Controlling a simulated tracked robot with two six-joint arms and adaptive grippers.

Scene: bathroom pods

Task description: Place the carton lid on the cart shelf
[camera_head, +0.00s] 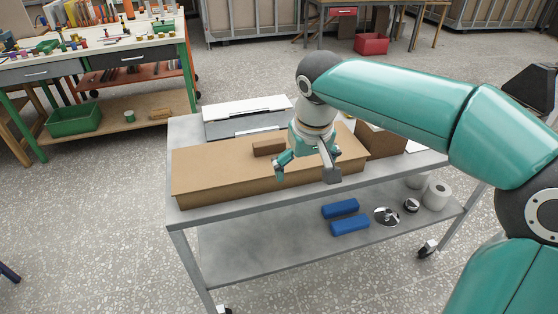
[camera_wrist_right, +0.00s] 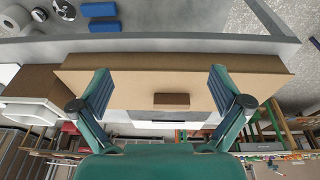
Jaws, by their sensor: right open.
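The carton lid (camera_head: 215,167) is a long flat brown panel with a small brown block handle (camera_head: 268,148) on top. It lies on a long brown carton (camera_head: 225,194) on the cart's top and overhangs it slightly. The lid also shows in the right wrist view (camera_wrist_right: 150,68), with its handle (camera_wrist_right: 172,100). My right gripper (camera_head: 307,170) is open and empty over the lid, to the right of the handle. In the right wrist view its fingers (camera_wrist_right: 158,80) are spread wide. The cart shelf (camera_head: 270,250) is the grey lower level. My left gripper is out of view.
The shelf holds two blue blocks (camera_head: 345,217), a metal disc (camera_head: 386,217) and white rolls (camera_head: 436,195); its left part is bare. A white-and-grey case (camera_head: 245,114) and an open brown box (camera_head: 382,142) stand on the cart top. A workbench (camera_head: 100,50) stands at back left.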

